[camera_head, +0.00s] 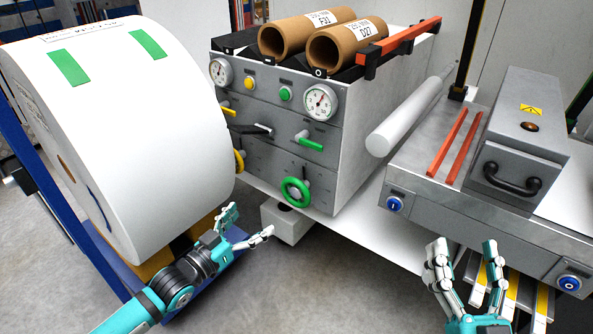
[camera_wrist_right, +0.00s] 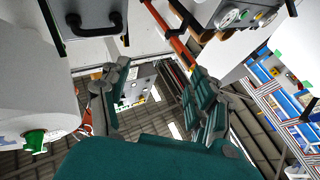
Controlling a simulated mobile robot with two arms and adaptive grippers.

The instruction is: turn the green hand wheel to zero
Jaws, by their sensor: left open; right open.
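The green hand wheel (camera_head: 296,192) is low on the front of the grey control panel (camera_head: 270,125), in the head view. It is unobstructed there, and no gripper touches it. My left gripper (camera_head: 248,221) is open and empty, to the left of and below the wheel, in front of the big white roll. My right gripper (camera_head: 464,247) is open and empty, well to the right of the wheel, in front of the grey bench. Its spread fingers also show in the right wrist view (camera_wrist_right: 155,82). I cannot read a zero mark by the wheel.
A big white roll (camera_head: 150,130) stands at left. A yellow hand wheel (camera_head: 239,160) is partly hidden. A grey bench (camera_head: 430,185) is at right.

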